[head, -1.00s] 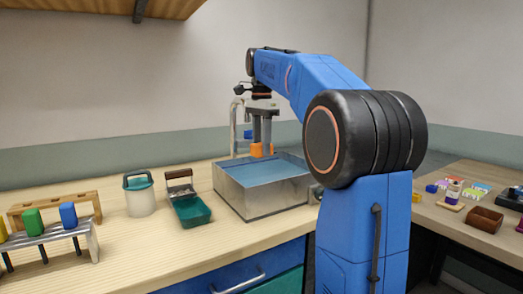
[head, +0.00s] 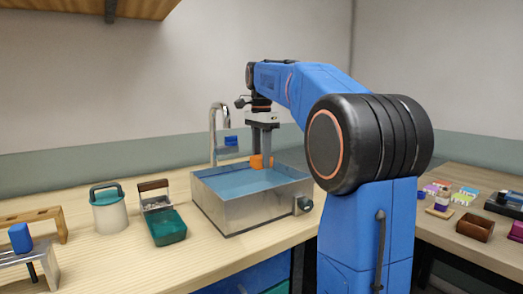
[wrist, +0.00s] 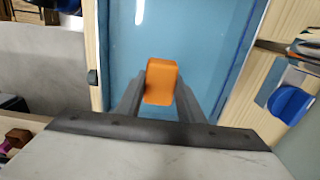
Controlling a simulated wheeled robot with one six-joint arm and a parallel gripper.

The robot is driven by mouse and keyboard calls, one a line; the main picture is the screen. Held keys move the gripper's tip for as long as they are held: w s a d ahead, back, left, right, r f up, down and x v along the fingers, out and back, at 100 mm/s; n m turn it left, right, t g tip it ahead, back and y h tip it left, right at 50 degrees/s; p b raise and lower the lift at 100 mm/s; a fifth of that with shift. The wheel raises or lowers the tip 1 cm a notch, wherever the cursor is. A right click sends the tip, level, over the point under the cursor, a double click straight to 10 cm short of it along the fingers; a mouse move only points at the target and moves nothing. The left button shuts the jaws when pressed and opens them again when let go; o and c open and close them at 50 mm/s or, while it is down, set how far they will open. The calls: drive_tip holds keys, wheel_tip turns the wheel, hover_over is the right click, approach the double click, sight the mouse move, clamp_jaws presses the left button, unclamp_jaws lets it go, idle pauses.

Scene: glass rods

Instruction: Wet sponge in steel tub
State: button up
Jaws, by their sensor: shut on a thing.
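The steel tub (head: 240,213) stands on the wooden counter and holds blue water (head: 230,183); the water also fills the middle of the wrist view (wrist: 215,55). My gripper (head: 262,158) points down over the tub's far part. It is shut on the orange sponge (head: 257,162), which sits between the two fingers in the wrist view (wrist: 161,80). The sponge is at or just above the water surface; I cannot tell whether it touches the water.
A faucet with a blue handle (head: 231,141) stands behind the tub. Left of the tub are a teal tray (head: 166,227), a white lidded canister (head: 110,214) and a rack with a blue block (head: 20,237). A brown box (head: 475,228) sits on the right counter.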

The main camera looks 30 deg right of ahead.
drive_tip(key=shift+f, duration=5.45)
drive_tip(key=shift+r, duration=5.5)
drive_tip(key=shift+r, duration=0.15)
drive_tip(key=shift+r, duration=2.35)
